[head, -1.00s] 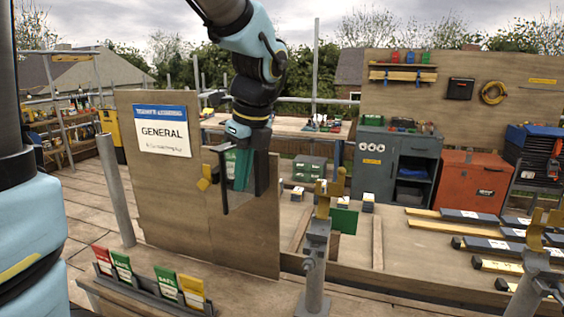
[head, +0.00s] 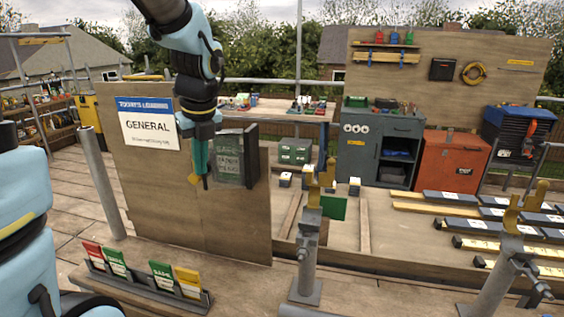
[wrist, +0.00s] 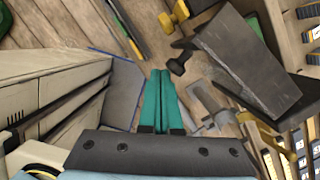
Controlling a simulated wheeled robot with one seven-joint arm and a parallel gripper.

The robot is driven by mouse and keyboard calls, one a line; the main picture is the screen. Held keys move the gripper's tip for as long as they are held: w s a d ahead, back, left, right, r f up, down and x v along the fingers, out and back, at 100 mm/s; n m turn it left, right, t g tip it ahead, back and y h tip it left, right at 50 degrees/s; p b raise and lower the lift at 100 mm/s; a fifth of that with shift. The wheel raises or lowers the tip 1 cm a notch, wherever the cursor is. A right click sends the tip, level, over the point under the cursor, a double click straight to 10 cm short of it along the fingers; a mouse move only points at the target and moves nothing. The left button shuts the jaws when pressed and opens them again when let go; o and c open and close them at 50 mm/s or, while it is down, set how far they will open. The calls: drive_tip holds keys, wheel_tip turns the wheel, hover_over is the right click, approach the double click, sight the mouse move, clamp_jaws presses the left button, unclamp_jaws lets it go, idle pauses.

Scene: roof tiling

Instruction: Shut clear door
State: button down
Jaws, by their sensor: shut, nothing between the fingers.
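The clear door (head: 228,158) is a dark-framed see-through panel on a small dark box (head: 252,155) fixed to the wooden board. My gripper (head: 203,183) has teal fingers pointing down, just left of the door in the head view, empty and shut. In the wrist view the shut fingers (wrist: 162,75) are apart from a dark knob (wrist: 180,56) and a dark box-like shape (wrist: 245,62).
The wooden board (head: 150,200) carries a GENERAL notice (head: 149,125). A card rack (head: 150,285) stands below it. A grey post with a yellow fork (head: 310,230) stands to the right.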

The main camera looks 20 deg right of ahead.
drive_tip(key=shift+w+m, duration=0.4)
drive_tip(key=shift+w, duration=1.35)
drive_tip(key=shift+s, duration=0.1)
